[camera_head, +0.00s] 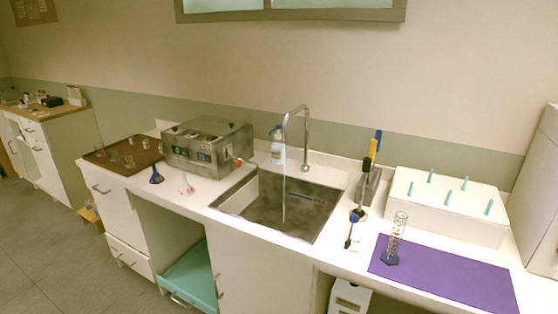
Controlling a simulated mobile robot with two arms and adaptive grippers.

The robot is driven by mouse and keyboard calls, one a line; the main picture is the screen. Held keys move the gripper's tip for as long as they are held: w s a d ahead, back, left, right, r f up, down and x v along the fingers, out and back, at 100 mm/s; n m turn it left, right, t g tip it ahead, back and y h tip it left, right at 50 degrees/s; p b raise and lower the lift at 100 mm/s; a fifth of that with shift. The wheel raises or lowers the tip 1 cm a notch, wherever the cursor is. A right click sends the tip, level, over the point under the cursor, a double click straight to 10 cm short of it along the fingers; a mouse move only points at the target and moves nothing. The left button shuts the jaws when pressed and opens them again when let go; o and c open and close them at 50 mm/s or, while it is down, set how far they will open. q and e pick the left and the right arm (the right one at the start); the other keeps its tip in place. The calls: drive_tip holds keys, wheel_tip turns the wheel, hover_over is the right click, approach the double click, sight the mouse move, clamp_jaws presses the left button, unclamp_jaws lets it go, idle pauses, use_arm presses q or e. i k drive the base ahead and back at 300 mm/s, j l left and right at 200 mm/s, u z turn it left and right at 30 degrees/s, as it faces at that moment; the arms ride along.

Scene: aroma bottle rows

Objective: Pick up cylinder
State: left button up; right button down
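A clear graduated cylinder (397,237) with orange-brown markings stands upright on a dark blue base. It is on the left part of a purple mat (450,279), on the white counter to the right of the sink. Neither of my grippers shows in the head view, so nothing is seen holding the cylinder.
A white box (440,212) with several teal pegs stands behind the mat. Left of the cylinder are a small dark stand (351,228) and a holder (369,185) with upright tools. The sink (280,205) has a tall faucet. The mat's right side is clear.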

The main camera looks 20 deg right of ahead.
sight(389, 257)
drive_tip(key=z, duration=1.45)
